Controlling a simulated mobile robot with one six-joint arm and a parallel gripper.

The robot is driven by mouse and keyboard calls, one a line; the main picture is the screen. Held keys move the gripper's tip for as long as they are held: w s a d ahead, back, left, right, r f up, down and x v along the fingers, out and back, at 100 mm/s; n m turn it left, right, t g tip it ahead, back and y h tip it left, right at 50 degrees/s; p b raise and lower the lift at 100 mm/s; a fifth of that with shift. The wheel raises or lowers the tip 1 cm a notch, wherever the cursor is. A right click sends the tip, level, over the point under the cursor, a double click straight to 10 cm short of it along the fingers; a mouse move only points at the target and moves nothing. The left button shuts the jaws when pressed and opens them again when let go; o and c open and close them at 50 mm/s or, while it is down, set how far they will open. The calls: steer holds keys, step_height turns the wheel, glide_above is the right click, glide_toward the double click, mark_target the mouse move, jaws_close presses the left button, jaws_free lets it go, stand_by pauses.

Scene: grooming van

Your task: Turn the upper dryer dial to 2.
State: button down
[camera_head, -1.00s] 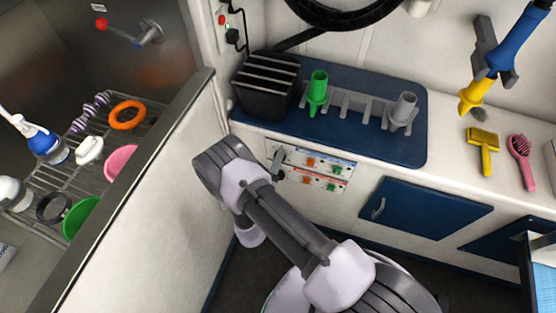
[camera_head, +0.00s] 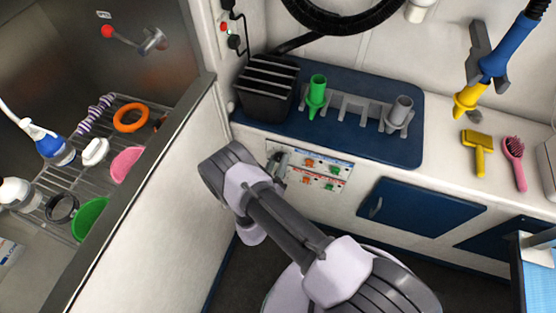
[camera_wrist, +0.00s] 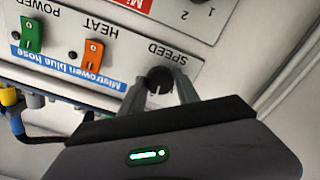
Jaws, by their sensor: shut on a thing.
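The dryer control panel (camera_head: 318,171) is on the counter front in the head view, with a blue-labelled upper row and a red-labelled lower row. The wrist view shows it upside down. The upper dial (camera_wrist: 160,77), dark and round under the word SPEED, sits between the two fingers of my gripper (camera_wrist: 162,88). My gripper is shut on it. The fingers partly cover the dial, and its pointer and setting cannot be read. In the head view my gripper (camera_head: 279,161) is at the panel's left end, and the dial is hidden there.
Beside the dial are an orange HEAT switch (camera_wrist: 93,52) and a green POWER switch (camera_wrist: 31,33). Above the panel is a blue mat (camera_head: 350,140) with a black box (camera_head: 268,90) and nozzles in a rack. The tub wall (camera_head: 150,190) stands close left of my arm.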

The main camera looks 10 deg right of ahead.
steer(key=shift+m, duration=0.4)
stand_by(0.3)
steer(key=c, duration=0.9)
jaws_free()
steer(key=p+v, duration=0.4)
steer(key=v, duration=1.3)
steer(key=shift+s, duration=0.25)
steer(key=shift+a, duration=0.1)
